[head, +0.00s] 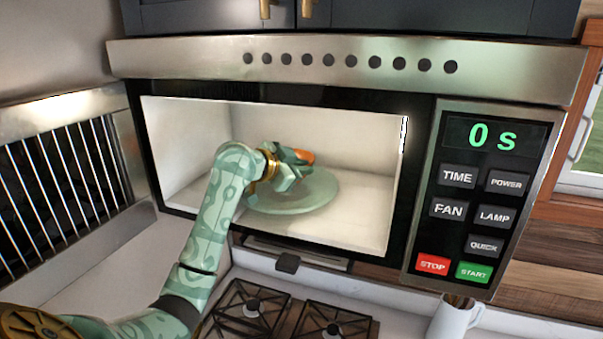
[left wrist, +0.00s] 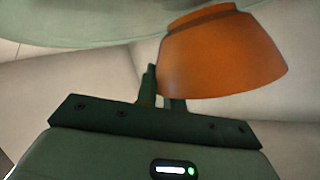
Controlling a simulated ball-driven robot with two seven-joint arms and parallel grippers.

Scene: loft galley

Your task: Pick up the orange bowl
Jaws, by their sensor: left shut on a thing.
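The orange bowl (head: 304,155) is inside the open microwave, above the round glass plate (head: 318,196). Only a small part of the bowl shows in the head view, behind my left gripper (head: 291,163). In the left wrist view the bowl (left wrist: 222,55) is large, and my left gripper (left wrist: 162,92) has its fingers at the bowl's rim, one on each side of its wall. The gripper is shut on the bowl. Whether the bowl touches the plate is hard to tell. My right gripper is in neither view.
The microwave cavity's pale walls (head: 345,140) surround my left arm closely. A button panel (head: 476,205) reading 0 s is to the right. A stove (head: 290,318) lies below, with a white mug (head: 452,318) beside it. A metal rack (head: 65,180) stands at left.

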